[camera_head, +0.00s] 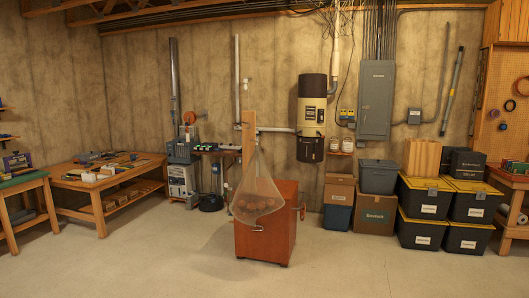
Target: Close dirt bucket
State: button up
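A tall cylinder unit (312,112) with a dark top and cream body hangs on the back wall, right of centre. Its black lower section (310,150), which looks like the dirt bucket, sits directly under the cream body. At this distance I cannot tell whether there is a gap or whether any latch is fastened. My gripper and arm do not show in this view.
An orange-red cabinet (265,240) with a wooden post and a mesh bag (257,190) stands ahead, left of the unit. Boxes (374,212) and yellow-lidded totes (424,210) line the wall at right. Workbenches (105,190) stand at left. The front floor (160,265) is clear.

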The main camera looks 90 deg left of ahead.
aim_at(310, 150)
jog(key=u, duration=2.65)
jog(key=i+z, duration=0.2)
jog(key=i, duration=6.8)
jog(key=i+l+u, duration=0.1)
jog(key=i, duration=0.7)
jog(key=i+l+u, duration=0.1)
jog(key=i, duration=0.65)
